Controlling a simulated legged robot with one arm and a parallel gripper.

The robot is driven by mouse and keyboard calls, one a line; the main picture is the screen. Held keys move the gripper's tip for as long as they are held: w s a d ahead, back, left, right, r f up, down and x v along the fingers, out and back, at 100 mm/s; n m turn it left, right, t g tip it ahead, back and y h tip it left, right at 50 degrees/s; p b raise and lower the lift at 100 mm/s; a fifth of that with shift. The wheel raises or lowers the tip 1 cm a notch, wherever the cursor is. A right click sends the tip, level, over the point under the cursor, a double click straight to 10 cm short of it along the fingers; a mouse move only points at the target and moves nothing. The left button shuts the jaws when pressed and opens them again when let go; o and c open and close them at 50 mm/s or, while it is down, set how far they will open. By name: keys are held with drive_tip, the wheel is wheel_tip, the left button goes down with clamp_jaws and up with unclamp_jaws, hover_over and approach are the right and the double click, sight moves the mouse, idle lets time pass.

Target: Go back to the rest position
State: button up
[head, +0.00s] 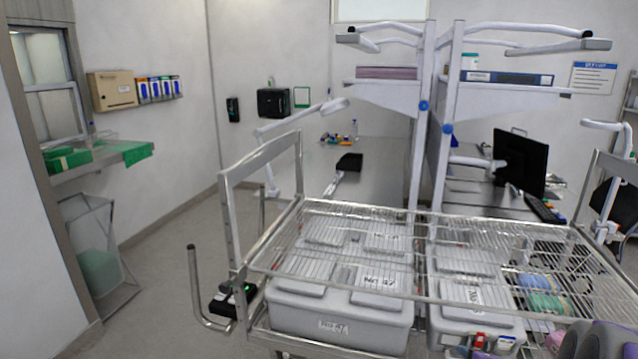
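My gripper is not in view in the head view. No gripper fingers show, so I cannot see whether it holds anything. A metal wire cart (350,212) stands close in front of me at the lower right. Grey lidded bins (340,318) sit under its wire top shelf, and some carry handwritten labels. Dark grey-purple rounded shapes (592,343) show at the bottom right edge, cut off by the frame; I cannot tell what they are.
A pass-through window with a ledge (100,160) is on the left wall, with a clear bin (97,250) below. Workbenches (375,170) and a monitor (520,160) stand behind the cart. Grey floor (165,270) is clear between the wall and the cart.

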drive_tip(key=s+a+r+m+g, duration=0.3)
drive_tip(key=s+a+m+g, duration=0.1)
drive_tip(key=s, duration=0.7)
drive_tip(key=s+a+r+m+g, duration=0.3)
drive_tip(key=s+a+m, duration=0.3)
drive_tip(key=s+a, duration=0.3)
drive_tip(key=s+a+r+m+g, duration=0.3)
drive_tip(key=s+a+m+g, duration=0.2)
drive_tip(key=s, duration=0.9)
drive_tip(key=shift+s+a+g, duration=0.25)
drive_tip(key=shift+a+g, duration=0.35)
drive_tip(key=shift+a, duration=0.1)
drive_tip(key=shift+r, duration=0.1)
